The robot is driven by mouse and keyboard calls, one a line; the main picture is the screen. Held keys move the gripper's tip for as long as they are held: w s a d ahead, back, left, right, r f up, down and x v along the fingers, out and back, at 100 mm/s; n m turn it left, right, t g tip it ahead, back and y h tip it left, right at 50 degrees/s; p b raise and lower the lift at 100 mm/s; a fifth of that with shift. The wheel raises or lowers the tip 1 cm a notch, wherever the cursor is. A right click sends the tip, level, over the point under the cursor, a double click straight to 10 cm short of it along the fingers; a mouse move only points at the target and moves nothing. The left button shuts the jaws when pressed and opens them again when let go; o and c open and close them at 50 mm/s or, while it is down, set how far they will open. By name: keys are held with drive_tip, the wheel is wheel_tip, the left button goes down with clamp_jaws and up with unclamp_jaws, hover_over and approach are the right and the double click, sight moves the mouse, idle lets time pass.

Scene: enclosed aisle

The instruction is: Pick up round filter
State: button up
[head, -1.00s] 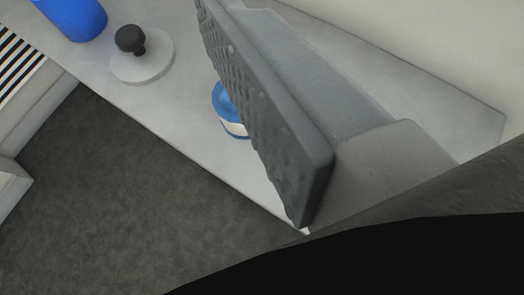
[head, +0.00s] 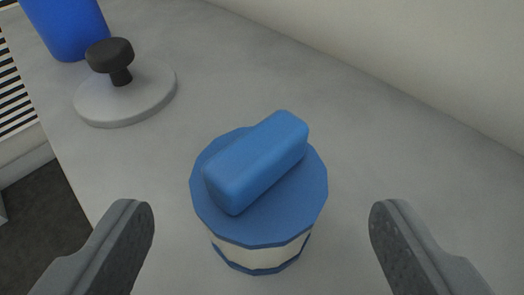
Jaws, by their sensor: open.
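The round filter (head: 292,205) is a short cylinder with a blue top, a cream band and a blue base. A raised blue block-shaped handle (head: 256,163) runs slantwise across its top. It stands upright on a grey shelf (head: 400,150), near the middle of the head view. My gripper (head: 258,232) is open, with one dark grey finger at the lower left and one at the lower right. The filter lies between and a little beyond the fingers in the picture, with clear gaps on both sides. Neither finger touches it.
A light grey disc with a black knob (head: 112,62) sits on the shelf at upper left. A blue cylinder (head: 66,26) stands behind it. A pale wall (head: 420,50) bounds the right. The shelf's edge drops to dark floor (head: 45,215) at left.

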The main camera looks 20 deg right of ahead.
sight(260, 163)
drive_tip(key=shift+x, duration=0.8)
drive_tip(key=shift+b+x, duration=0.7)
drive_tip(key=shift+x, duration=1.7)
drive_tip(key=shift+r, duration=0.15)
drive_tip(key=c, duration=1.1)
